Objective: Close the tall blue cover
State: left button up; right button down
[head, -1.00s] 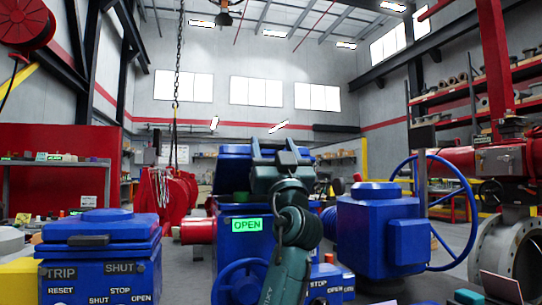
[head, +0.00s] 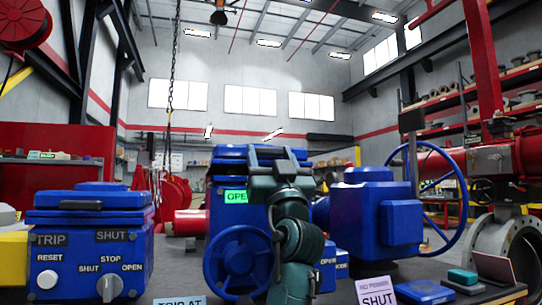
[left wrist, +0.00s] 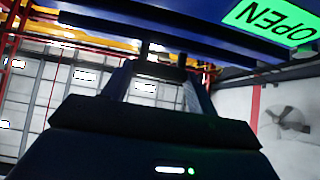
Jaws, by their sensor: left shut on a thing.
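The tall blue cover (head: 228,154) tops the blue box with the green OPEN label (head: 237,197), in the middle of the head view. It sits low on the box, with no wide dark gap below it; whether it is fully seated I cannot tell. My left gripper (head: 275,154) points up at the cover's front and is shut on it. The exact grip is partly hidden by my gripper and arm. In the left wrist view the gripper (left wrist: 164,62) is under a blue edge (left wrist: 190,38), with the label upside down. My right gripper is not in view.
A lower blue box (head: 92,225) with a knob and white button stands left. A blue handwheel (head: 237,261) is just left of my arm. A blue valve housing (head: 370,215) with a large wheel is close on the right. A SHUT sign (head: 377,295) stands in front.

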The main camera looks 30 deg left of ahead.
pick_arm(q)
jog(key=shift+w+a+f, duration=0.3)
jog(key=shift+f, duration=0.05)
jog(key=o, duration=1.1)
jog(key=shift+a+f, duration=0.1)
jog(key=shift+c, duration=0.2)
jog(key=o, duration=0.3)
jog(key=shift+s+r, duration=0.1)
jog(key=shift+r, duration=0.1)
jog(key=s+d, duration=0.2)
jog(key=d, duration=0.1)
jog(key=s+d+p, duration=0.1)
jog(key=s+d, duration=0.2)
jog(key=s+d+f, duration=0.1)
jog(key=s+d, duration=0.2)
jog(key=d, duration=0.1)
jog(key=shift+s, duration=0.1)
